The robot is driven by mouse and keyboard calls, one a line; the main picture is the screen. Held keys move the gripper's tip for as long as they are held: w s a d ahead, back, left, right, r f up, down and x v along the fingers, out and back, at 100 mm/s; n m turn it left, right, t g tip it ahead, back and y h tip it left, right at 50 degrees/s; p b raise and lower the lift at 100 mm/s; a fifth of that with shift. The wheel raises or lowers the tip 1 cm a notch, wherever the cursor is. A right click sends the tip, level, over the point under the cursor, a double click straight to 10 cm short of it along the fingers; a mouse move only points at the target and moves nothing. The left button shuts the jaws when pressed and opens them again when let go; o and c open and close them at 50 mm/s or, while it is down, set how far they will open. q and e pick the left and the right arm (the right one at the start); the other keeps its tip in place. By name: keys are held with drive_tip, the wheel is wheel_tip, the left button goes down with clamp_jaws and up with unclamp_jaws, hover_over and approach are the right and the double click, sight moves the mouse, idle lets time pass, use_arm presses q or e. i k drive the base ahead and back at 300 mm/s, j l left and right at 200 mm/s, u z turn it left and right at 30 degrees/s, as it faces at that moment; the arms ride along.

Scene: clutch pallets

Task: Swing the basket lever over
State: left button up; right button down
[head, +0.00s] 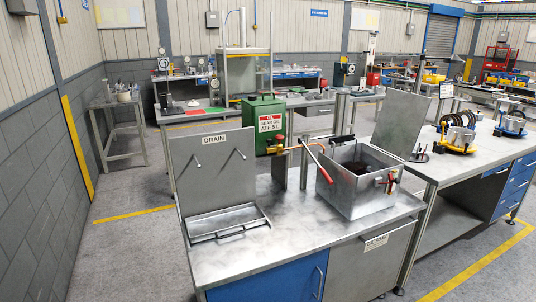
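A grey metal wash tank (362,192) stands on the steel workbench with its lid (402,122) raised at the back. A lever with a red grip (325,175) slants down along the tank's left side, its grip end low and toward me. A dark bar (342,140) crosses the tank's back rim. Something dark (362,166) lies inside the tank; I cannot tell whether it is the basket or its load. Neither of my grippers is in view.
A green oil can (264,122) with a brass tap (293,147) stands behind the tank's left side. An upright drain board (213,170) and a shallow tray (228,222) take the bench's left. A red-handled valve (390,183) sticks out of the tank's front right. The bench front (300,237) is clear.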

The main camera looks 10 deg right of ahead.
sight(300, 140)
drive_tip(key=i+j+z, duration=0.1)
drive_tip(key=i+j, duration=1.3)
drive_tip(key=i, duration=0.1)
